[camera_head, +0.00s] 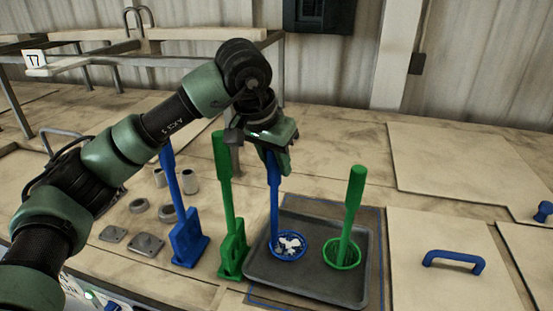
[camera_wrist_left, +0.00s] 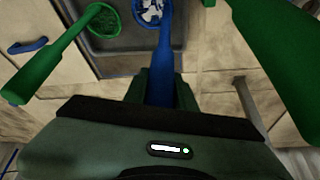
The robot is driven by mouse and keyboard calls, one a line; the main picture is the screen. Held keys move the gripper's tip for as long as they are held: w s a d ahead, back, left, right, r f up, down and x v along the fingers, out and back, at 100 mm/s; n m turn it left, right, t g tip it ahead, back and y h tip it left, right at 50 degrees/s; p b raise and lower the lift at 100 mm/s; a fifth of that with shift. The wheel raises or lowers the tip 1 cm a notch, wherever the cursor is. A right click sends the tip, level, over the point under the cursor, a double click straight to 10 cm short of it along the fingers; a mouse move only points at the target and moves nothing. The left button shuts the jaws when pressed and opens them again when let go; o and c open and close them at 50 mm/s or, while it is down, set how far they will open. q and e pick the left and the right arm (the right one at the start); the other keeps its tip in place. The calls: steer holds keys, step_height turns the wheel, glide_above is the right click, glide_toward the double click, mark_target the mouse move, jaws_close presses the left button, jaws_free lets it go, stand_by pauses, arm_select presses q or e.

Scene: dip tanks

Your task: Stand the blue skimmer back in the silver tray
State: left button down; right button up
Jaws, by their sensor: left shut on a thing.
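The blue skimmer (camera_head: 274,200) is upright, with its round basket low over the left part of the silver tray (camera_head: 310,282), which looks dark grey. White pieces (camera_head: 290,243) lie in the basket. I cannot tell whether the basket touches the tray floor. My left gripper (camera_head: 274,150) is shut on the top of the blue handle; the wrist view also shows the skimmer (camera_wrist_left: 166,45) between the fingers. A green skimmer (camera_head: 353,195) stands in the right part of the tray, its handle leaning slightly. My right gripper is not in view.
A green tool (camera_head: 231,215) and a blue tool (camera_head: 180,215) with blocky ends stand left of the tray. Metal rings (camera_head: 168,213) and flat plates (camera_head: 146,245) lie farther left. A lid with a blue handle (camera_head: 454,262) is right of the tray. The surface behind is mostly clear.

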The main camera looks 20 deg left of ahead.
arm_select(q)
steer(key=shift+f, duration=0.1)
steer(key=c, duration=1.6)
jaws_free()
steer(key=shift+f, duration=0.2)
steer(key=o, duration=0.5)
steer(key=shift+c, duration=0.2)
steer(key=shift+r, duration=0.15)
steer(key=b+v, duration=0.3)
steer(key=v, duration=0.9)
